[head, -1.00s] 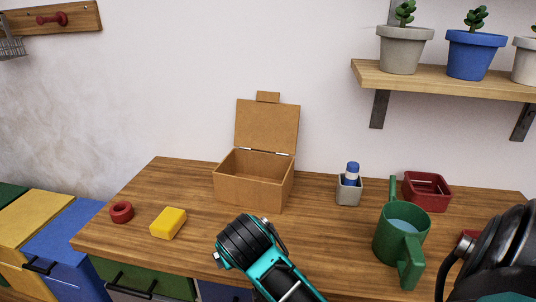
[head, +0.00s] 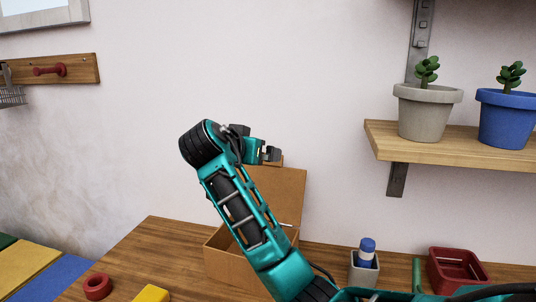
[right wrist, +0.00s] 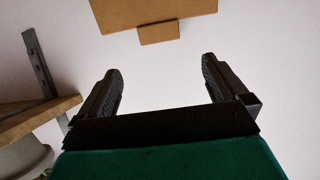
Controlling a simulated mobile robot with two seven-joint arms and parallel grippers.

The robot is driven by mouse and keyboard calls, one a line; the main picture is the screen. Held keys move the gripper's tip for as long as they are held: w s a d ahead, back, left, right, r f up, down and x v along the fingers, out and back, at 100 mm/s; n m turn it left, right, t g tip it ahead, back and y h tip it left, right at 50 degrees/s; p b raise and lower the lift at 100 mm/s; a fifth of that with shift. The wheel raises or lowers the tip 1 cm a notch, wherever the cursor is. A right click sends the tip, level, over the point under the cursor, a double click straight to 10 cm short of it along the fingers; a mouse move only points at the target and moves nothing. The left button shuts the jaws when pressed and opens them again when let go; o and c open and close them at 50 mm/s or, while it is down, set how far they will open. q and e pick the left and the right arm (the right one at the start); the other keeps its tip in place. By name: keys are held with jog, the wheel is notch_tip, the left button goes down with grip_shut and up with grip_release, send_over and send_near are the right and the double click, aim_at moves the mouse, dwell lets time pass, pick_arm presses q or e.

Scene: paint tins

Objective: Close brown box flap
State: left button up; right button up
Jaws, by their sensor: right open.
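The brown box (head: 222,262) stands on the wooden table, partly hidden behind my right arm. Its flap (head: 286,192) stands up open at the back of the box. My right gripper (head: 268,153) is raised at the flap's top edge, in front of the tab in the head view. The right wrist view shows the gripper (right wrist: 160,68) open, with nothing between its fingers. The flap (right wrist: 150,10) and its tab (right wrist: 158,32) are beyond the fingertips there, apart from them. My left gripper is not in view.
A wooden shelf (head: 385,142) with a grey pot (head: 425,112) and a blue pot (head: 507,118) is at the right. A grey cup with a blue-capped bottle (head: 366,255) and a red bin (head: 457,272) stand right of the box. A red ring (head: 97,287) and yellow block (head: 151,294) lie left.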

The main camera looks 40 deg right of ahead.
jog(key=x, duration=1)
jog(key=shift+a, duration=0.1)
jog(key=c, duration=1.5)
jog(key=shift+a+f, duration=0.1)
